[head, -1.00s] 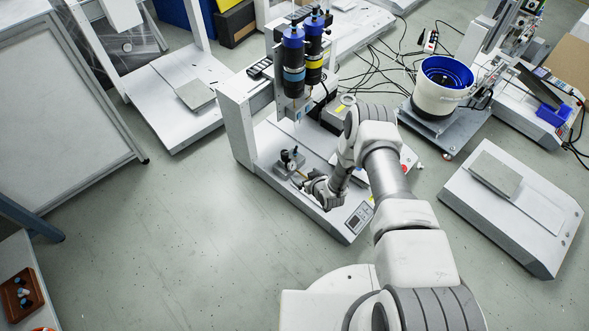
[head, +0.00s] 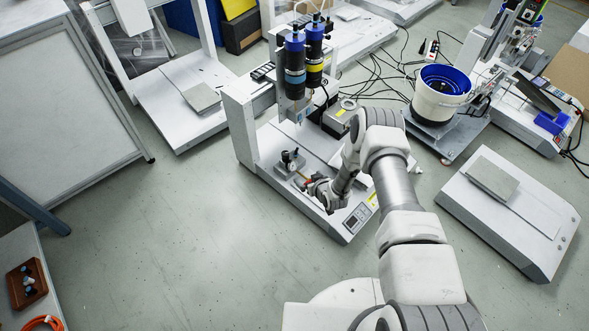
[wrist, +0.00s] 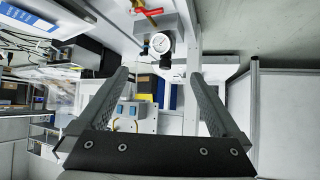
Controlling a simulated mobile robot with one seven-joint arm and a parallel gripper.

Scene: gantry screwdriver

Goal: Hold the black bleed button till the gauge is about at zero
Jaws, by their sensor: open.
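The gauge (wrist: 161,43) is a small white dial on a grey block in the wrist view; its needle is too small to read. A black knob-like part (wrist: 165,61), which looks like the bleed button, sits just below the dial. In the head view the grey block (head: 289,163) stands on the white machine base. My gripper (wrist: 159,76) is open and empty, with its two fingers pointing toward the block and apart from it. The black part appears in the gap between the fingertips. In the head view my gripper (head: 306,184) is low over the base, just right of the block.
A red-handled valve (wrist: 147,11) with brass fittings is beside the gauge. Two blue-and-black screwdriver spindles (head: 295,65) hang on the gantry behind the block. A control panel (head: 357,217) is at the base's front corner. Open floor (head: 200,240) lies to the left.

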